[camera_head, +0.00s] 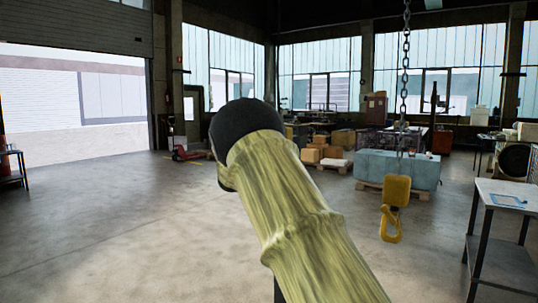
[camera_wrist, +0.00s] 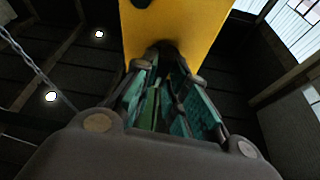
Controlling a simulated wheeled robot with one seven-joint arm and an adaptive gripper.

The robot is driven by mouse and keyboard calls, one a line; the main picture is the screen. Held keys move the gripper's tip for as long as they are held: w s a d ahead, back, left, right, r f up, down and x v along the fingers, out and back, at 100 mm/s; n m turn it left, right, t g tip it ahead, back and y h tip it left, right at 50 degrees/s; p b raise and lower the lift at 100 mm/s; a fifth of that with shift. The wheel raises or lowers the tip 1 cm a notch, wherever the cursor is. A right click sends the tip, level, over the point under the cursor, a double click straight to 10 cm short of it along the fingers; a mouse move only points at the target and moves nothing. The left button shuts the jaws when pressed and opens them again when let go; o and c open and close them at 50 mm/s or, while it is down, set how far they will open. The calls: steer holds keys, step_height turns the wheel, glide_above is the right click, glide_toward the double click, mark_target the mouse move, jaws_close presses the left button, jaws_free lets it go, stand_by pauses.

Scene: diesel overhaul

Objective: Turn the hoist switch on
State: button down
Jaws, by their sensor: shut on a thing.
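A yellow box (camera_wrist: 190,22), which looks like the hoist's control, fills the top middle of the wrist view. A dark part shows on its lower face between my fingertips, and another dark spot shows at its top edge. My gripper (camera_wrist: 166,66) reaches up to the box with its teal-padded fingers close together, shut on the dark part, which I take for the hoist switch. The fingertips hide most of that part, so its setting cannot be told. In the head view my arm stands in front, and neither the gripper nor the box shows.
A yellow hoist hook (camera_head: 393,205) hangs on a chain (camera_head: 405,80) at the right. A grey table (camera_head: 510,192) stands at the right edge. A pallet with a blue-grey block (camera_head: 398,168) and cardboard boxes (camera_head: 320,148) are farther back.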

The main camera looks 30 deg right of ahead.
steer(key=shift+d+r+m+g+b, duration=0.15)
steer(key=shift+m+g+b, duration=0.6)
steer(key=shift+m, duration=0.95)
steer(key=shift+r+m+g+b, duration=0.2)
steer(key=shift+m+g+b, duration=0.55)
steer(key=shift+m, duration=0.95)
steer(key=shift+d+r+m+g+b, duration=0.15)
steer(key=shift+m+g+b, duration=0.3)
steer(key=shift+m+g, duration=0.9)
steer(key=shift+a+r+m+t, duration=0.15)
steer(key=shift+m+t, duration=0.2)
steer(key=shift+m, duration=0.2)
steer(key=c, duration=1.7)
jaws_free()
steer(key=shift+c, duration=0.2)
steer(key=o, duration=0.3)
steer(key=shift+w, duration=0.15)
steer(key=v, duration=1.1)
steer(key=shift+a+f, duration=0.25)
steer(key=shift+f, duration=0.3)
steer(key=shift+f, duration=0.1)
